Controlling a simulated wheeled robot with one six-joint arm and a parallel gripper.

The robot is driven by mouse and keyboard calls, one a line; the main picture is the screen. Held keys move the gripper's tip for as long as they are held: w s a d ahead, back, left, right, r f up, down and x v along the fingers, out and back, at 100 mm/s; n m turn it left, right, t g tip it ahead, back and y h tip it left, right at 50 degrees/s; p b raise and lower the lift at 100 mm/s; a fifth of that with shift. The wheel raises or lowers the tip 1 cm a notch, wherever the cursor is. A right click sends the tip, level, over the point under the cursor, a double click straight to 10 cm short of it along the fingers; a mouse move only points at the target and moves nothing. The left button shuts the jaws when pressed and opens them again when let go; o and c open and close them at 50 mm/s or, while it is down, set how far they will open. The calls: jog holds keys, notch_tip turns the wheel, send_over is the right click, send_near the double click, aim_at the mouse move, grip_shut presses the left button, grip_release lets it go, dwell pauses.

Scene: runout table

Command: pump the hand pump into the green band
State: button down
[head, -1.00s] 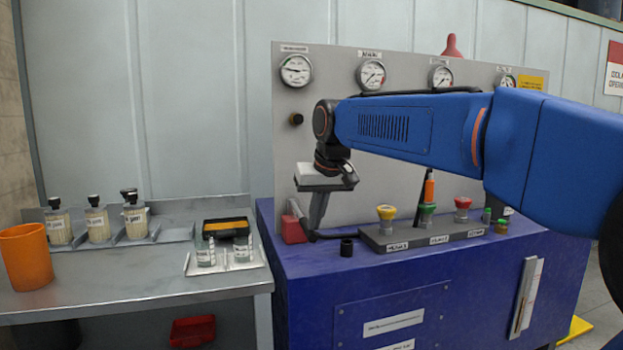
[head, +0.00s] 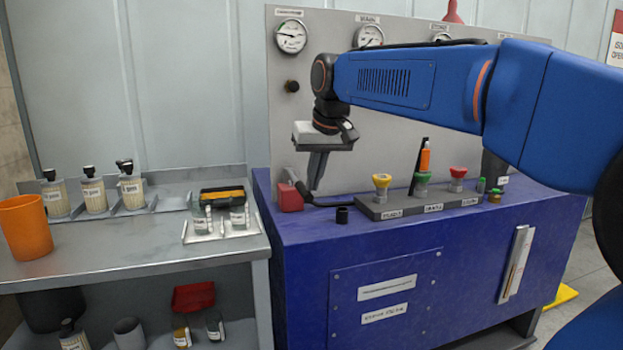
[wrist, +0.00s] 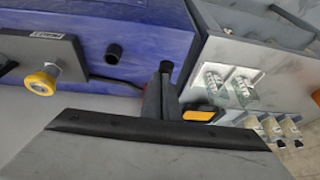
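The hand pump (head: 290,197) appears as a small red block at the left end of the blue cabinet top, with a thin dark hose or rod running right from it. My gripper (head: 314,186) points down just right of and above it. In the wrist view the dark fingers (wrist: 160,92) look close together and hide most of the red block; whether they hold a handle I cannot tell. The round gauge (head: 291,36) at the upper left of the grey panel has a dark needle toward the left; its band is too small to read surely.
A black cap (head: 342,215) stands on the cabinet (head: 300,250) near my gripper. A grey strip (head: 420,206) with yellow, green and red knobs lies to the right. The steel bench (head: 120,250) at left carries bottles, an orange cup (head: 25,228) and a tray (head: 190,234).

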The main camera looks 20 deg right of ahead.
jog(key=s+v, duration=0.1)
jog(key=v, duration=1)
jog(key=shift+s, duration=0.2)
jog(key=shift+d, duration=0.15)
dwell(1.0)
